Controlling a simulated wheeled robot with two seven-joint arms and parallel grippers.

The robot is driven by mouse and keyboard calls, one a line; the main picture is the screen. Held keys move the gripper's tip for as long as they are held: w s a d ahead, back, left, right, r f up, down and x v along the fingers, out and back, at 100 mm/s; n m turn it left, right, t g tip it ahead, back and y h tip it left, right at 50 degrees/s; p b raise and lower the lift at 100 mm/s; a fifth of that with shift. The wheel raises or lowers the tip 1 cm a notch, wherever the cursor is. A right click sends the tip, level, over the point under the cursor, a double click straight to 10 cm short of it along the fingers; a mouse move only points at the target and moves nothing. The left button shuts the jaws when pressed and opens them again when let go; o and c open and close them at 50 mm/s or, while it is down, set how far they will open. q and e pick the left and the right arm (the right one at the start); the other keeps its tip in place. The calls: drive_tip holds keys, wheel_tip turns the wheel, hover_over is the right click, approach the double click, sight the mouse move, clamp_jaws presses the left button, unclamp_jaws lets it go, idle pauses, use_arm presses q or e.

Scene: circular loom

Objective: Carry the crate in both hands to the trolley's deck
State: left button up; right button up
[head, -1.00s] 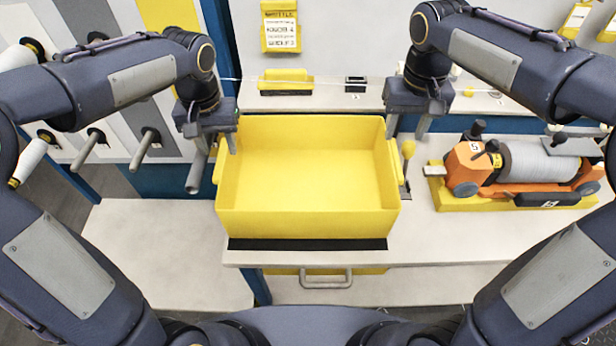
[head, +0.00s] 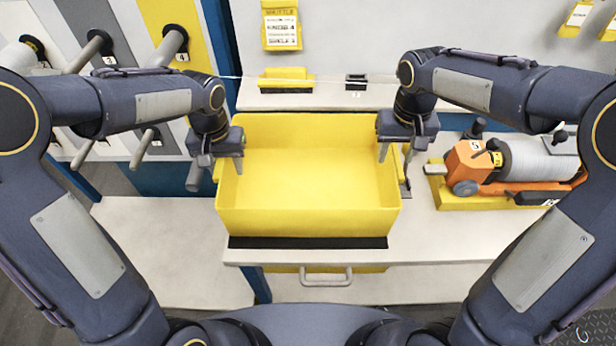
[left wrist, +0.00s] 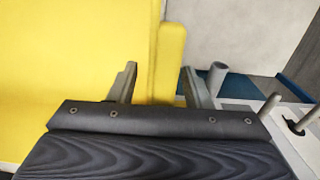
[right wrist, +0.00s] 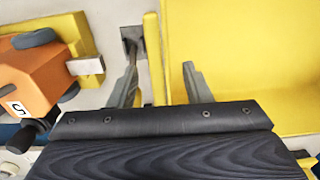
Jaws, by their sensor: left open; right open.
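The yellow crate (head: 308,222) stands upright and empty at the front of the pale bench. My left gripper (head: 222,168) is open at its left side. In the left wrist view, the fingers (left wrist: 160,86) stand on either side of the crate's raised yellow side strip (left wrist: 168,60). My right gripper (head: 396,160) is open at the right side. In the right wrist view, its fingers (right wrist: 160,85) stand on either side of a yellow strip (right wrist: 154,50) along that side. Neither gripper is closed on it. I cannot identify the trolley in these views.
An orange machine with a grey roll (head: 520,165) sits on a yellow base right of the crate. Grey pegs (head: 90,50) stick out of the panel at left. A pale surface (head: 165,245) at lower left is clear. A small yellow bin (head: 287,76) is behind the crate.

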use_arm(q)
clamp_jaws()
use_arm(e)
clamp_jaws()
use_arm(q)
drive_tip(key=shift+r, duration=0.2)
use_arm(e)
drive_tip(key=shift+r, duration=0.2)
